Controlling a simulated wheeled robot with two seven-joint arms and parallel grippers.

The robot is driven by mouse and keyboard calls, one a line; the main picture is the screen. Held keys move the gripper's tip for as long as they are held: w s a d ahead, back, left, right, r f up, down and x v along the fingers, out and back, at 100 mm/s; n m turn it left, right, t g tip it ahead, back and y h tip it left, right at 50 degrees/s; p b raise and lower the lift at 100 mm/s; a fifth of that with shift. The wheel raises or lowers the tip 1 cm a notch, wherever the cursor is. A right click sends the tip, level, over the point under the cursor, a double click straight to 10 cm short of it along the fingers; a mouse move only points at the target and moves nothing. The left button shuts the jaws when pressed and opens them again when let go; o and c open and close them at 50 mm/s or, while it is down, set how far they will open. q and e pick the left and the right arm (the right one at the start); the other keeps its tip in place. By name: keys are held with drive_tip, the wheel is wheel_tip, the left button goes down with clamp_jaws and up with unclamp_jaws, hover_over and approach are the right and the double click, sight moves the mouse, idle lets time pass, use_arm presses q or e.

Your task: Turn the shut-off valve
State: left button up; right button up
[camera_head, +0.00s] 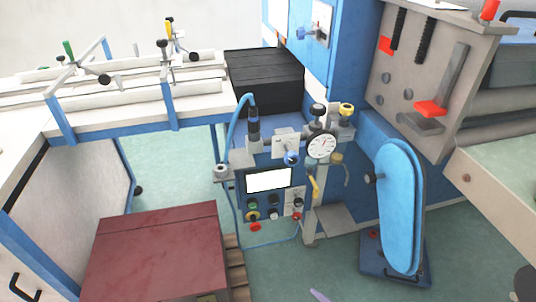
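A panel of pneumatic fittings stands in the middle of the head view, with a round white gauge (321,145). A yellow lever handle (314,187) hangs roughly downward on the pipework below the gauge. A yellow knob (347,109) and a black knob (318,109) sit above the gauge. A blue-tipped switch (291,158) is left of the gauge. Another blue handle (306,33) is on the blue cabinet behind. I cannot tell for certain which of these is the shut-off valve.
A control box with a white screen (268,180) and several buttons is below left of the gauge. A blue pedal-like panel (399,205) stands at right. A dark red box (152,256) is at lower left. A white-topped table (110,100) is at left. Green floor (300,275) shows between.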

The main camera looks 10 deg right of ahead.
drive_tip(key=w+d+r+n+t+h+p, duration=0.2)
drive_tip(key=w+r+n+t, duration=0.1)
drive_tip(key=w+r+n, duration=0.7)
drive_tip(key=n+t+p, duration=0.2)
drive_tip(key=n+t, duration=0.3)
drive_tip(key=n, duration=1.1)
approach(293, 161)
drive_tip(key=shift+n+y, duration=0.3)
drive_tip(key=shift+y, duration=0.1)
drive_tip(key=w, duration=1)
drive_tip(key=shift+w+f, duration=0.1)
drive_tip(key=shift+w, duration=0.4)
drive_tip(key=c, duration=1)
drive_tip(key=shift+c, duration=0.2)
